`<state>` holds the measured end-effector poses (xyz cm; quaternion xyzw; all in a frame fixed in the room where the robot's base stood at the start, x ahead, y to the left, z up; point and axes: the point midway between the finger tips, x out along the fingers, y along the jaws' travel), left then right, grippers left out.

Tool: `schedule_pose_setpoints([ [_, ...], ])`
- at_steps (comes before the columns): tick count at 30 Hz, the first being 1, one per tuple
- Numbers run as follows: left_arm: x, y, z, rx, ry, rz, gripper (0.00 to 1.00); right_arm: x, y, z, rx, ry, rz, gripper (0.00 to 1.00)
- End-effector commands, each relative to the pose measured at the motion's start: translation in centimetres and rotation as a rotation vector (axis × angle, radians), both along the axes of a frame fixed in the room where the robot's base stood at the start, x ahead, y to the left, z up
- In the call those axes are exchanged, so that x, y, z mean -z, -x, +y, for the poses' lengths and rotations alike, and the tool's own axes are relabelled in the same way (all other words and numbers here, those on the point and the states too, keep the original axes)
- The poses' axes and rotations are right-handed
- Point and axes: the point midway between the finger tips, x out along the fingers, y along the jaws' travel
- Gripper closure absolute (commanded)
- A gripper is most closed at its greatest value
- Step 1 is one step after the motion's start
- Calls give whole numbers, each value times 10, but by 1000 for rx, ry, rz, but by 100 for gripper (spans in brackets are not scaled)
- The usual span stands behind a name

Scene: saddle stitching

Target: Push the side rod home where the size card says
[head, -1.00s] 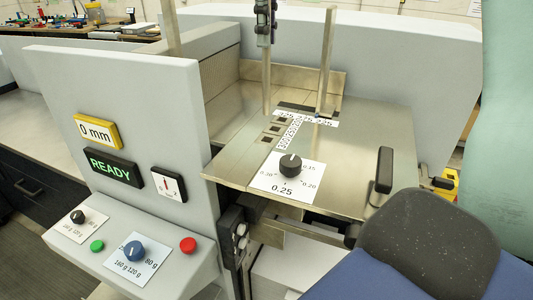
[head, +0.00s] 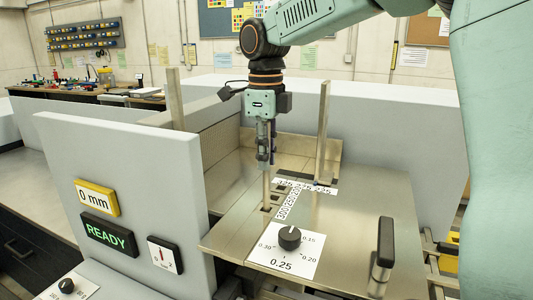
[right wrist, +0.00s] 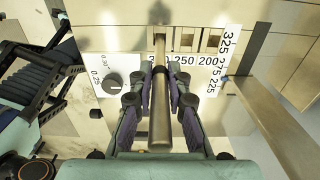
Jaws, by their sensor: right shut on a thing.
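The right wrist view shows the rod (right wrist: 160,125) between the two fingers (right wrist: 160,95). Its far end reaches the row of square slots (right wrist: 187,40), at the left end of the row as seen there. I cannot tell whether the tip is inside a slot. A number strip (head: 290,203) beside the slots reads 250 and 200; the rod partly covers its first number. A second strip (head: 318,188) reads 325, 275, 225. I cannot identify the size card.
An upright metal bar (head: 323,130) stands close to the right of the gripper. Another post (head: 175,98) rises behind the grey panel (head: 125,150). A dial (head: 289,237) marked 0.25 and a black handle (head: 385,243) stand at the front. Displays read 0 mm (head: 96,197) and READY (head: 109,231).

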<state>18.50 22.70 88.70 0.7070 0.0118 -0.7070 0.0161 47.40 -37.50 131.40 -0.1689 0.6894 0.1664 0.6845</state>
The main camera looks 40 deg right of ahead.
Motion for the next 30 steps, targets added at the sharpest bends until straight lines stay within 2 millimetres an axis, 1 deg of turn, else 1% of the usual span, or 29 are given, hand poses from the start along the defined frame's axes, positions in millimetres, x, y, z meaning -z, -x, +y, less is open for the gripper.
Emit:
schedule_pose_setpoints([
  [4,0,0,0,0,0,0,60,0,0,0,0,0,-1,100],
  [8,2,0,0,0,0,0,60,3,0,0,0,0,0,100],
  [9,2,0,0,0,0,0,60,4,0,0,0,0,0,82],
  [15,2,0,0,0,0,0,60,3,0,0,0,0,1,65],
  [17,2,0,0,0,0,0,60,3,0,0,0,0,0,61],
  [26,1,0,0,0,0,0,60,1,0,0,0,0,0,61],
  [30,0,0,0,0,0,0,60,-12,-1,-1,1,2,-3,61],
])
